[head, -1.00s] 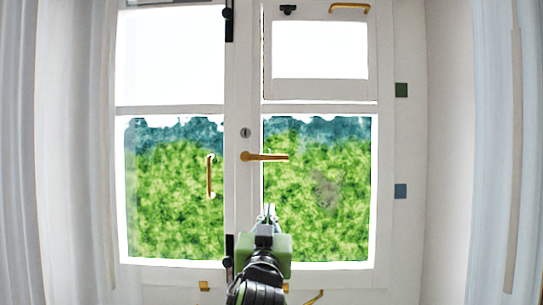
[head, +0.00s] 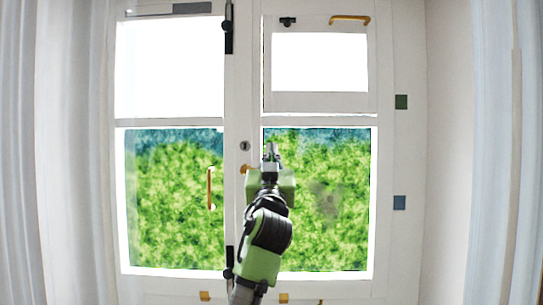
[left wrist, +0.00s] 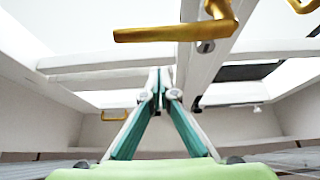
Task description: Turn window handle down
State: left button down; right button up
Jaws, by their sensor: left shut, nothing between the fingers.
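The brass window handle (head: 245,169) sits on the middle frame post, below a keyhole. In the head view my left gripper (head: 270,152) hides most of its lever, leaving only the pivot end in sight. In the left wrist view the handle (left wrist: 175,33) shows whole, its lever level across the picture. My left gripper (left wrist: 160,75) is shut and empty, its tips together below the lever in that picture. I see a gap between them and the lever there; depth is hard to judge. My right gripper is not in view.
A brass vertical pull (head: 210,188) is on the left pane's side. Another brass handle (head: 350,18) is on the small upper sash. Black hinges (head: 229,30) line the middle post. White curtains (head: 75,150) hang at both sides.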

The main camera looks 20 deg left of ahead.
pick_arm(q)
jog(key=shift+w+f+p, duration=0.15)
jog(key=shift+f, duration=0.9)
jog(key=shift+w+f+p, duration=0.15)
jog(key=shift+f, duration=0.85)
